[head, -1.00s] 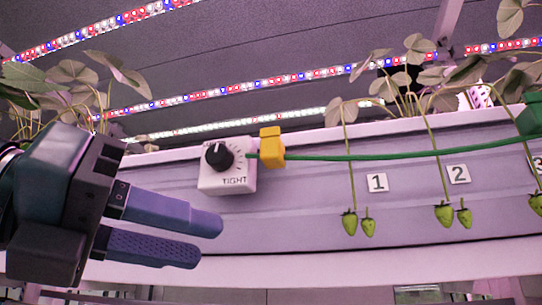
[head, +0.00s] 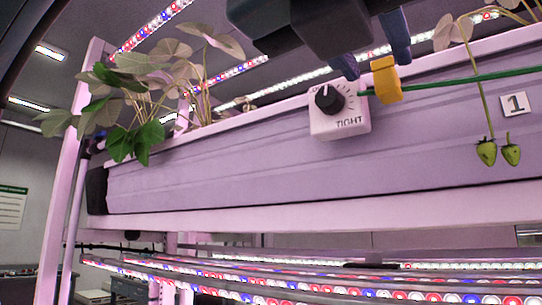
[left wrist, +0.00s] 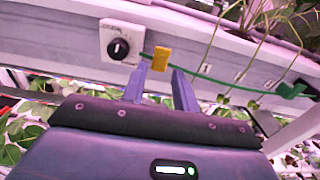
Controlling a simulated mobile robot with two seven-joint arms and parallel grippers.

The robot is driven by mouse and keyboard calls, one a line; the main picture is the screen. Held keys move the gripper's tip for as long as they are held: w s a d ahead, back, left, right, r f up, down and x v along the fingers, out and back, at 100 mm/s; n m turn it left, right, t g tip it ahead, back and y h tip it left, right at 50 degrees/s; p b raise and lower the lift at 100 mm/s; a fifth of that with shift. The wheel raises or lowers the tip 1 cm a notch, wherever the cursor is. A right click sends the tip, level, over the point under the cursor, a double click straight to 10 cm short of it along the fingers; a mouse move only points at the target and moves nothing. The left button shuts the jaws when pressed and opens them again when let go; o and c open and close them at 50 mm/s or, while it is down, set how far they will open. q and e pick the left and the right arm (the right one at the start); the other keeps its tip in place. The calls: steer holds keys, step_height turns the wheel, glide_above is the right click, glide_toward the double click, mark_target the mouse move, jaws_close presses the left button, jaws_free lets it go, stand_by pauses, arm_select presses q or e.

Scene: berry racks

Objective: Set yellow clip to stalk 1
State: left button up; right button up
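The yellow clip (head: 386,82) sits on the green line (head: 455,82), just right of the tension dial box; it also shows in the left wrist view (left wrist: 161,57). Stalk 1 (head: 480,85) hangs over the gutter's front at the right, with green berries (head: 487,152) at its end, beside the label 1 (head: 515,103). My left gripper (head: 375,67) is open, its fingers either side of the clip in the picture. In the left wrist view the clip appears between and beyond the fingertips (left wrist: 160,78); contact cannot be told. My right gripper is not in view.
The white dial box (head: 350,122) marked TIGHT stands close left of the clip. The gutter (head: 220,180) runs across, with leafy plants (head: 140,100) above its left end. A green block (left wrist: 290,90) sits farther right along the line.

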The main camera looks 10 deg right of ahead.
mark_target(384, 77)
arm_select(q)
steer(key=p+x, duration=0.1)
steer(key=x, duration=0.5)
steer(key=shift+p, duration=0.3)
steer(key=shift+c, duration=0.2)
jaws_close()
